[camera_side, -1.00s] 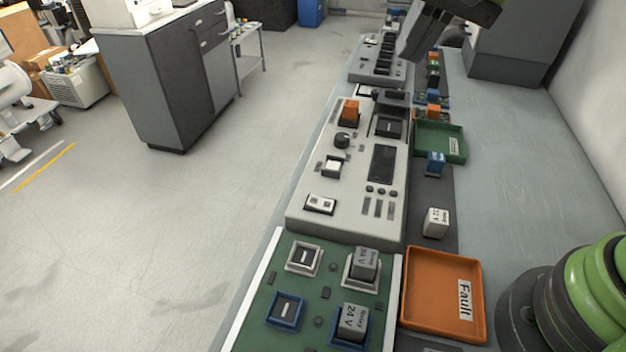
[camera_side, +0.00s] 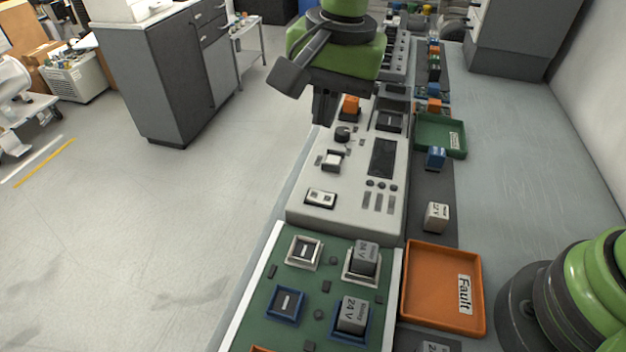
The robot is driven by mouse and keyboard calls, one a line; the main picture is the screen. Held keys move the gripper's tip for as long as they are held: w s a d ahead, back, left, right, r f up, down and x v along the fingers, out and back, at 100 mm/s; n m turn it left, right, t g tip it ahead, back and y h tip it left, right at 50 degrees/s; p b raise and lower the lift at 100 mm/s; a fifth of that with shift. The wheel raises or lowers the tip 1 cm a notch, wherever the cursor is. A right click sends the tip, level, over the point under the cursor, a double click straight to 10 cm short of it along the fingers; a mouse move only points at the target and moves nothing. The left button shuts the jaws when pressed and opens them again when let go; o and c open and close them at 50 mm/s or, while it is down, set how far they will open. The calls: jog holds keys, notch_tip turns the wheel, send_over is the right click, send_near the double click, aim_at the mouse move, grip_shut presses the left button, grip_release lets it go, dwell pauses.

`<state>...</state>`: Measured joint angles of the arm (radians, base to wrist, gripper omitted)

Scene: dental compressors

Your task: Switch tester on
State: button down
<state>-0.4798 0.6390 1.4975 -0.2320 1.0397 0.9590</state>
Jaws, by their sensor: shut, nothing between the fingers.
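The tester (camera_side: 348,222) is a light grey panel in the middle of the side view. It carries a dark display (camera_side: 383,158), a black round knob (camera_side: 342,134), a white square button or relay (camera_side: 332,160), an orange relay (camera_side: 350,105) and a white rocker switch (camera_side: 321,199) near its front left corner. My gripper (camera_side: 324,118) points down over the tester's left edge, near the orange relay and behind the knob. Its fingers are shut and hold nothing. It appears apart from the switch.
A green board (camera_side: 262,292) with sockets and grey 24 V relays (camera_side: 352,315) lies in front of the tester. An orange Fault tray (camera_side: 441,330) and a green tray (camera_side: 428,148) stand to the right, with loose relays between them.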

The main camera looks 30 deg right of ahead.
aim_at(319, 196)
jog(key=f, duration=0.9)
jog(key=w+a+f, duration=0.1)
jog(key=f, duration=0.3)
jog(key=shift+w+a+f, duration=0.1)
jog(key=shift+f, duration=0.25)
jog(key=shift+f, duration=0.2)
jog(key=shift+s+d+r, duration=0.35)
jog(key=shift+s+d, duration=0.15)
notch_tip(319, 196, up, 14)
jog(key=w+a, duration=0.1)
dwell(0.4)
